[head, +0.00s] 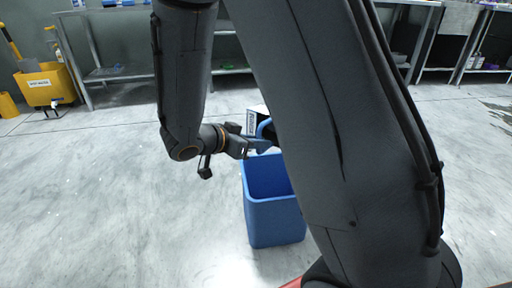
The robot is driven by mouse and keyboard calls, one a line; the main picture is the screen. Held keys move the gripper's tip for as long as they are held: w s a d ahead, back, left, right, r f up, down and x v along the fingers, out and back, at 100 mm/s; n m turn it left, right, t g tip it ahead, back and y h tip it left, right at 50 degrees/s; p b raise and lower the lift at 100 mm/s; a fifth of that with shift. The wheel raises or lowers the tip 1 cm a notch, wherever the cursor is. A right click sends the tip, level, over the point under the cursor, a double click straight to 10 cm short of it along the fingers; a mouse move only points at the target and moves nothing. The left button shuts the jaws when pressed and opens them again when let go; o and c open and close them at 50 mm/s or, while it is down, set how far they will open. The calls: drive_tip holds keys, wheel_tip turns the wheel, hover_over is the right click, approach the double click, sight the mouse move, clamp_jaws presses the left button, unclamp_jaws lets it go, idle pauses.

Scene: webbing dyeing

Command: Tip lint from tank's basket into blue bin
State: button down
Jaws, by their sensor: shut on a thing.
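My gripper (256,147) is above the back part of the blue bin (274,222). It is shut on a small blue piece (265,129), which looks like part of the basket. Most of that piece is hidden behind my arm, so I cannot see the basket's body, its tilt or any lint. The blue bin stands upright on the floor with its top open. My arm hides its right side, and its contents cannot be made out. The tank cannot be identified in this view.
A white object with a dark label (251,121) shows behind my gripper, partly hidden. A yellow mop bucket (45,84) stands at far left. Metal benches (120,74) with shelves line the back. The pale floor left of the bin is clear.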

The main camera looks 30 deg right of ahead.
sight(260, 153)
drive_tip(key=shift+w+d+f+m+t+h+b, duration=0.2)
drive_tip(key=shift+f+h+b, duration=0.5)
drive_tip(key=shift+b, duration=1.25)
drive_tip(key=shift+s+f+t+h+b, duration=0.2)
drive_tip(key=shift+f+h+b, duration=0.45)
drive_tip(key=shift+b, duration=1.25)
drive_tip(key=shift+w+d+f+m+t+h+b, duration=0.1)
drive_tip(key=shift+w+f+t+h+b, duration=0.25)
drive_tip(key=shift+f+b, duration=1.1)
drive_tip(key=shift+s+r+h+b, duration=0.15)
drive_tip(key=shift+r+h+b, duration=0.15)
drive_tip(key=shift+r+b, duration=0.45)
drive_tip(key=shift+f+b, duration=0.3)
drive_tip(key=shift+d+f+t+h+b, duration=0.1)
drive_tip(key=shift+f+t+h+b, duration=0.3)
drive_tip(key=shift+b, duration=0.75)
